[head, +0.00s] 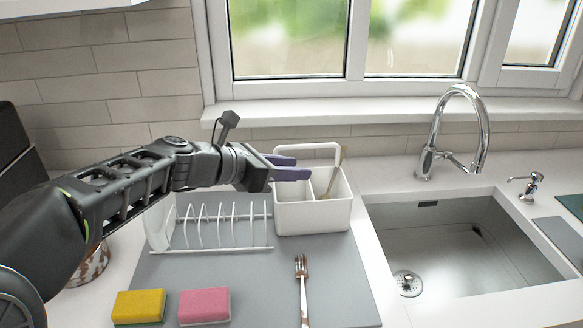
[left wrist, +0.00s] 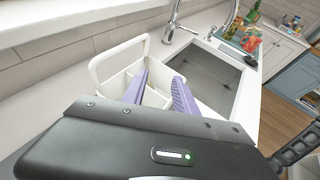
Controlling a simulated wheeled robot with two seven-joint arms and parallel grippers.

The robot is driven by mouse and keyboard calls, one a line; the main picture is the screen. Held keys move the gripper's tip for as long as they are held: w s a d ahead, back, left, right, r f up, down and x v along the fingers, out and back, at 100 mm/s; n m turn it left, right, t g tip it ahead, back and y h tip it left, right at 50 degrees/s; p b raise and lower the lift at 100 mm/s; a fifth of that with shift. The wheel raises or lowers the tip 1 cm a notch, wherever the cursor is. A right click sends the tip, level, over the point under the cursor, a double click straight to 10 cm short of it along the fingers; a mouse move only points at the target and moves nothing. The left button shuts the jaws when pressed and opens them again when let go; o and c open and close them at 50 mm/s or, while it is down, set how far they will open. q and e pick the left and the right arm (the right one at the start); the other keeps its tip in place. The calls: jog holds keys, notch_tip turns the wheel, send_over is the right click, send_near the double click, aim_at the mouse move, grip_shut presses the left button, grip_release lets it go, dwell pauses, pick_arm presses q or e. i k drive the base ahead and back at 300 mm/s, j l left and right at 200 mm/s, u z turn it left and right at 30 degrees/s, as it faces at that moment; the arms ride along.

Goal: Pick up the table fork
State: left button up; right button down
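The table fork (head: 302,286) lies on the grey mat (head: 350,290) in front of the white caddy, tines pointing away from me; its handle looks copper-coloured. My left gripper (head: 293,168) reaches in from the left, beside and over the left part of the white caddy (head: 312,215). Its two purple fingers are apart with nothing seen between them. In the left wrist view the fingers (left wrist: 160,92) also stand apart in front of the caddy (left wrist: 118,62). The fork does not show in the left wrist view. My right gripper is not in view.
A white dish rack (head: 215,225) stands left of the caddy. A yellow sponge (head: 139,306) and a pink sponge (head: 204,305) lie left of the fork. A wooden-looking utensil (head: 334,178) stands in the caddy. The sink (head: 455,250) with its tap (head: 468,125) is at right.

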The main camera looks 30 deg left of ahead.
aim_at(301, 274)
jog(key=k, duration=1.5)
